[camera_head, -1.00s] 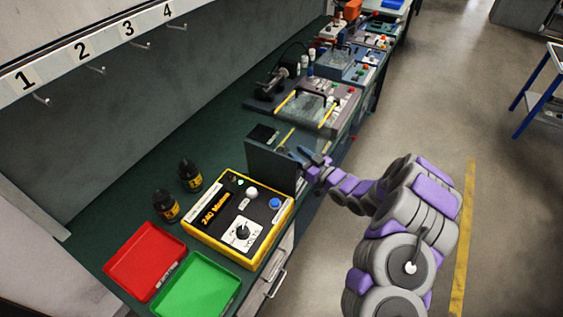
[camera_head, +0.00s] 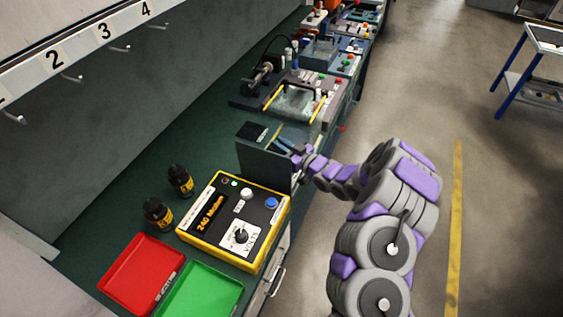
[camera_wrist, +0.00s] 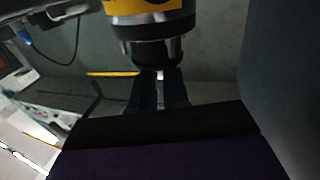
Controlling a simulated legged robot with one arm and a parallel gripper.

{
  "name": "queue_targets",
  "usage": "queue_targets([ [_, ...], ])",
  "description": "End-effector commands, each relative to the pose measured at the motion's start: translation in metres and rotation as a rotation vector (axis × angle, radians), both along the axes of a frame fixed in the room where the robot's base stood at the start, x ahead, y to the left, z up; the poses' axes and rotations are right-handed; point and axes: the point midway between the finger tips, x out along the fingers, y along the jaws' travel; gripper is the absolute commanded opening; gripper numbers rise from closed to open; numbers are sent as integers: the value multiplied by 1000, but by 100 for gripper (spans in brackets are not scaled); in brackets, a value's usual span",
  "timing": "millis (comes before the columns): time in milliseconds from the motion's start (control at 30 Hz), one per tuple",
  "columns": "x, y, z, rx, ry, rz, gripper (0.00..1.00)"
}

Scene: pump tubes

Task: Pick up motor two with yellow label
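Two short black motors with yellow labels stand on the green bench in the head view, one farther back (camera_head: 180,181) and one nearer (camera_head: 157,215). Their label numbers are too small to read surely. My gripper (camera_head: 284,144) is well to their right, beside a dark grey box, with two blue fingers slightly apart. In the wrist view, a black cylinder with a yellow label (camera_wrist: 150,18) hangs in from the top edge, its narrow black end just beyond my fingers (camera_wrist: 160,90). A thin pale gap shows between the fingers. I see no grasp.
The dark grey box (camera_head: 265,165) stands close to my gripper. A yellow-edged control unit (camera_head: 233,222), a red tray (camera_head: 140,276) and a green tray (camera_head: 203,292) occupy the near bench. Other machines (camera_head: 305,100) stand farther along. Open floor (camera_head: 420,90) lies right.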

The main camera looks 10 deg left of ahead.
Motion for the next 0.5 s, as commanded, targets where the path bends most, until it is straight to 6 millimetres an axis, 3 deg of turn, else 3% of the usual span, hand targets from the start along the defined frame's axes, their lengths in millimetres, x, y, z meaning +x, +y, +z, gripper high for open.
queue_targets([
  [133,-1,7,-1,-5,1,3,0],
  [500,-1,-4,-4,4,10,5,0],
])
